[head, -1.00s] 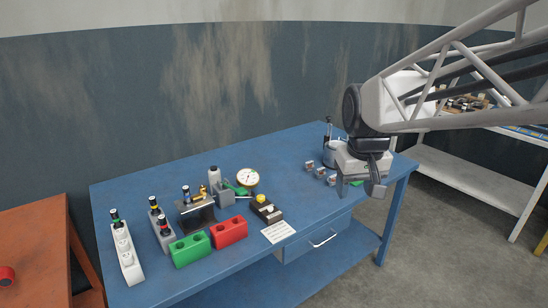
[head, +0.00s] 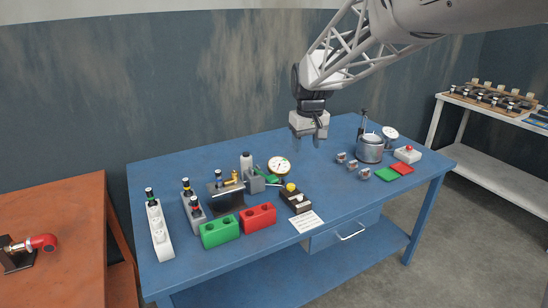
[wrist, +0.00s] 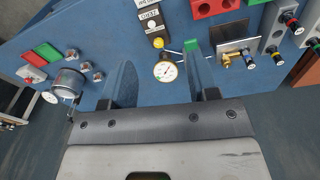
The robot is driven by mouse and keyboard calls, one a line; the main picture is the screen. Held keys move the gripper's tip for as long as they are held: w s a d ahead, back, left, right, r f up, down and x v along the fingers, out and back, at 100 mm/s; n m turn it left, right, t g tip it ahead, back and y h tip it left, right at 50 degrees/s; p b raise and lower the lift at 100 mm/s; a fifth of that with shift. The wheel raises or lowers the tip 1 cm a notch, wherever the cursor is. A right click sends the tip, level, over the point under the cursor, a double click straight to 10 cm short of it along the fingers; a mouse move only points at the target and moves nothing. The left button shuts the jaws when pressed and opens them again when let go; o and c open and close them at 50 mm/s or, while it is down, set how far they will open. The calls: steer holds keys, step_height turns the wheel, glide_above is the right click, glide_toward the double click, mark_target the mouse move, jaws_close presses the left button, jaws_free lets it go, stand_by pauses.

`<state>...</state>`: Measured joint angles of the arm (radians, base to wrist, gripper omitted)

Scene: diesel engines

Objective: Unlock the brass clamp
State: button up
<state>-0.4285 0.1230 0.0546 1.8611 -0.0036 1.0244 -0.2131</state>
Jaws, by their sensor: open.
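A small brass-coloured piece (head: 231,178), likely the brass clamp, sits by the dark metal plate (head: 226,197) on the blue table; it also shows in the wrist view (wrist: 227,62). The green handle (wrist: 190,45) shows near one fingertip in the wrist view, but contact cannot be told. My gripper (head: 309,138) is open and empty, raised above the table, right of and behind the brass piece. In the wrist view its fingers (wrist: 163,78) are spread wide.
A metal pot (head: 370,148) stands at right.

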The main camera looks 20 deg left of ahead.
steer(key=w+a+f+n, duration=0.1)
steer(key=w+a+f, duration=0.2)
steer(key=a, duration=0.4)
steer(key=w+a+f+n, duration=0.1)
steer(key=w+a+f, duration=0.2)
steer(key=a, duration=0.4)
steer(key=n, duration=0.2)
glide_above(235, 172)
steer(key=shift+g, duration=0.4)
step_height(235, 172, down, 6)
steer(key=shift+f, duration=0.25)
steer(key=shift+f, duration=0.15)
steer(key=shift+f, duration=3.75)
steer(key=shift+c, duration=0.2)
steer(key=c, duration=0.9)
